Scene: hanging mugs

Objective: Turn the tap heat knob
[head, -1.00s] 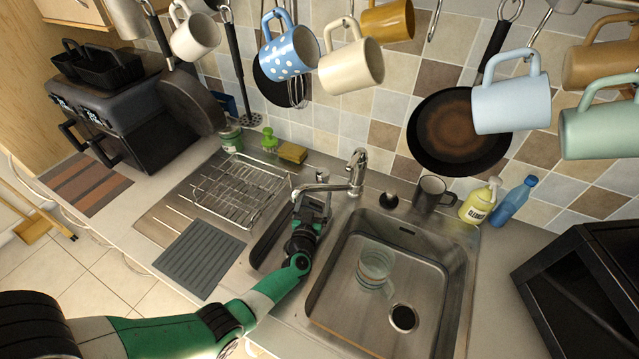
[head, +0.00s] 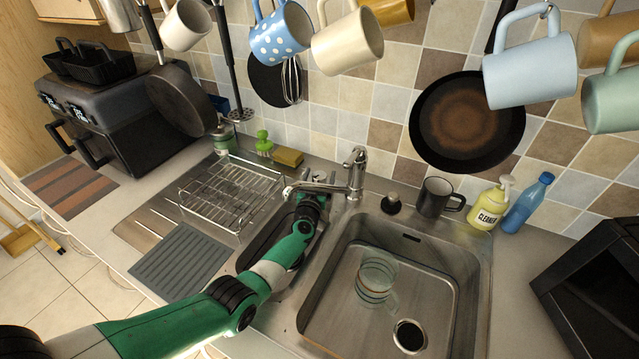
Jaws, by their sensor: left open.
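The chrome tap (head: 355,180) stands behind the sink, its spout pointing left. A small lever-like knob (head: 358,154) shows at its top; I cannot tell whether this is the heat knob. My left gripper (head: 319,178) is at the spout, left of the tap body and lower than the top knob. The spout partly covers the gripper. It is open and seems to hold nothing; I cannot tell whether it touches the tap. My right gripper is not in view.
A glass (head: 376,278) stands in the sink (head: 440,262). A dark mug (head: 436,198), a cleaner bottle (head: 490,205) and a blue bottle (head: 528,204) stand right of the tap. A wire dish rack (head: 228,192) is at left. Mugs and pans hang above.

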